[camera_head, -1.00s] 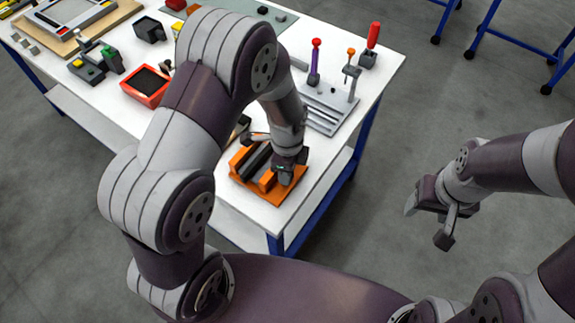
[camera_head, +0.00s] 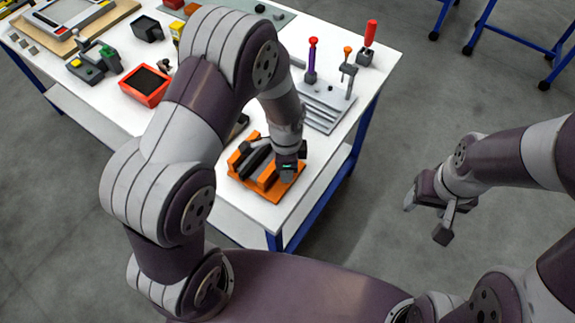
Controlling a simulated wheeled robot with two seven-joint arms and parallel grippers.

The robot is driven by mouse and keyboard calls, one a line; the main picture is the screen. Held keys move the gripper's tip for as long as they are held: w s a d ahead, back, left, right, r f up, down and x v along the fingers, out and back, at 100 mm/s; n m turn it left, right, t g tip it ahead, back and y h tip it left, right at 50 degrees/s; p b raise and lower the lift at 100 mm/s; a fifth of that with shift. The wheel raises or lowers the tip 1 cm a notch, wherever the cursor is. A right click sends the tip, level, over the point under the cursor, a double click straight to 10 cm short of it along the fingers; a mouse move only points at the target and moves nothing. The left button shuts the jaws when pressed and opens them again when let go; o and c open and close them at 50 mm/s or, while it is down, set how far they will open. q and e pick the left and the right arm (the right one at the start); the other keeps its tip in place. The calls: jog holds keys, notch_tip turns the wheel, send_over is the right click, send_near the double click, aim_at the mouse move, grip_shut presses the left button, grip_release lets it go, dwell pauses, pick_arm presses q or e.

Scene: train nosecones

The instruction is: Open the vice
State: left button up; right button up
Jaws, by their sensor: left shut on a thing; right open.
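The orange vice (camera_head: 282,192) sits on the near right corner of the white table, with dark jaws across its middle. My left gripper (camera_head: 287,170) points down at the right side of the vice and is shut on a part there, which looks like the vice handle; the fingers hide most of it. My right gripper (camera_head: 430,218) is open and empty, over the floor to the right of the table.
The white table (camera_head: 222,190) has a grey fixture (camera_head: 325,108) with upright tools behind the vice. Blue-legged tables (camera_head: 515,42) stand at the upper right. The floor around my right arm is clear.

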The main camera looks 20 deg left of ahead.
pick_arm(q)
jog(key=shift+a, duration=0.1)
dwell(0.8)
jog(key=o, duration=1)
jog(key=shift+o, duration=0.2)
jog(key=shift+s+a+r, duration=0.1)
